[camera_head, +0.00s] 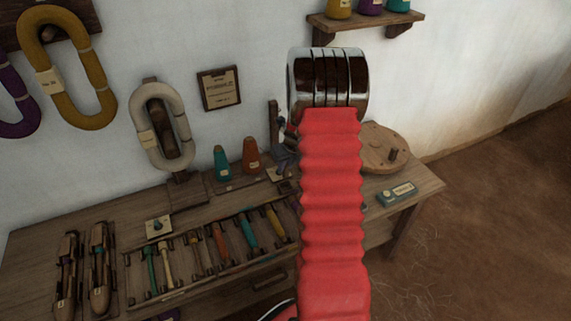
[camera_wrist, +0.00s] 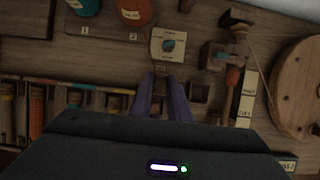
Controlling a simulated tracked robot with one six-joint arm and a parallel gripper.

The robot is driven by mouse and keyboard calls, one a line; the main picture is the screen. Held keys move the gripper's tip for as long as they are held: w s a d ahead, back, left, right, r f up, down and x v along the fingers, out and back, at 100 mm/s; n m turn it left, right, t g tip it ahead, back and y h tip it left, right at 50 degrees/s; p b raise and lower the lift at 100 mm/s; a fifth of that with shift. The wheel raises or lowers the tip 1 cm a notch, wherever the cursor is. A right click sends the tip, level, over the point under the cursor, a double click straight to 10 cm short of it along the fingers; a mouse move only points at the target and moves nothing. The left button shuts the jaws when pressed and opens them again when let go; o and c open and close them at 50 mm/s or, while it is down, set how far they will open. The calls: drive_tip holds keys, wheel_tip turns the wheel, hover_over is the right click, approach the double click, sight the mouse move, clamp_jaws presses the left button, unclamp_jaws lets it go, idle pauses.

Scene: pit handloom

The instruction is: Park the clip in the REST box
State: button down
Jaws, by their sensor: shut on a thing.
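My gripper (camera_wrist: 168,82) shows in the wrist view as two dark purple fingers reaching over the wooden bench. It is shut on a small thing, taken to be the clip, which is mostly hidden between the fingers. A small wooden block or box (camera_wrist: 198,92) is right beside the fingers. I cannot read the word REST anywhere, so I cannot tell which box bears it. In the head view my red arm hides the gripper.
A wooden bracket with an upright pale label (camera_wrist: 245,95) and a round wooden disc (camera_wrist: 300,88) stand to the right. Teal and orange cones (camera_head: 221,163) stand at the back. Several coloured bobbins (camera_head: 222,242) lie in a rack at the front.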

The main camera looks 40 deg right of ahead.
sight(287, 176)
drive_tip(key=shift+f, duration=3.8)
drive_tip(key=c, duration=1.6)
unclamp_jaws()
drive_tip(key=shift+o, duration=0.6)
drive_tip(key=shift+o, duration=1.1)
drive_tip(key=shift+r, duration=0.1)
drive_tip(key=shift+r, duration=3.9)
